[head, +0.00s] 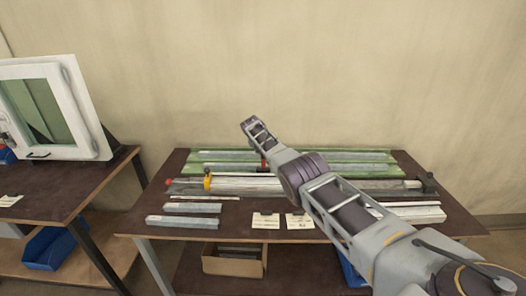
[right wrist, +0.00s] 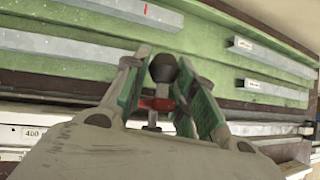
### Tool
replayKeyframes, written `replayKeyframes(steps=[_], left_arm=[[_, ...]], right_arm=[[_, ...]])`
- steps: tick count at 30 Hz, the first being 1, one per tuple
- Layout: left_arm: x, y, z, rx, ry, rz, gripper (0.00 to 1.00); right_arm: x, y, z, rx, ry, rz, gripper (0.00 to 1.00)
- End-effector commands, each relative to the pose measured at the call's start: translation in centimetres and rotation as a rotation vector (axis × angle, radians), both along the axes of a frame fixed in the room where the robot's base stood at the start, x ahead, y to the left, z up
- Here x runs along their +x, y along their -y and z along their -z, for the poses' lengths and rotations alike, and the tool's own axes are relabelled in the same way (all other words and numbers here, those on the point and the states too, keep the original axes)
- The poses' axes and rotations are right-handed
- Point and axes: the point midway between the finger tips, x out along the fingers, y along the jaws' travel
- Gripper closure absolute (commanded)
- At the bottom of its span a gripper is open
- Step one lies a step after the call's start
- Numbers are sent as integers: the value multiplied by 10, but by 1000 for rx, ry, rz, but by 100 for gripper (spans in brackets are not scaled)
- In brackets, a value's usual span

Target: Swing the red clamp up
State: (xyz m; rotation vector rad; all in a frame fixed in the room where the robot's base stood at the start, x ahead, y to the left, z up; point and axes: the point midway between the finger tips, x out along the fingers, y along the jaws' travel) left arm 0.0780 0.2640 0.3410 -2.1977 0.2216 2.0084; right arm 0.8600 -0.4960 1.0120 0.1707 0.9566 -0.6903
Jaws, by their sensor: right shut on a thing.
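My right gripper (right wrist: 163,74) is shut on the black knob (right wrist: 163,67) of the red clamp in the right wrist view. The knob sits between the green-lined fingers. The red part of the clamp (right wrist: 158,103) shows just below the knob, partly hidden by the fingers. In the head view, only a small red bit of the clamp (head: 264,165) shows beside my right arm; I cannot tell the handle's angle there. A yellow clamp (head: 208,181) stands on the long profile (head: 245,185) to the left. My left gripper is not in view.
Green racks (head: 215,155) with grey bars lie behind the profile. A red knob (head: 168,182) is at the profile's left end and a dark end piece (head: 427,182) at its right. Loose bars (head: 185,220) and labels (head: 266,221) lie in front. A white window frame (head: 90,110) stands left.

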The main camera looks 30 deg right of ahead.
Motion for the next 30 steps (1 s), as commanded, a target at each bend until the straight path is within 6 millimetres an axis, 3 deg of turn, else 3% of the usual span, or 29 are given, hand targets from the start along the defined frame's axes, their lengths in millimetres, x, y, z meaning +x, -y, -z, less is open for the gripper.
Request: replayKeyframes(steps=[1,28,29,30], left_arm=[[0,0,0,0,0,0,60],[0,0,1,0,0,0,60],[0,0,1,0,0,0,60],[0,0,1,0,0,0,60]], right_arm=[[3,5,-11,-9,15,0,100],[3,4,-12,-6,12,1,100],[3,4,-11,-6,12,1,70],[3,5,-11,-6,11,1,65]])
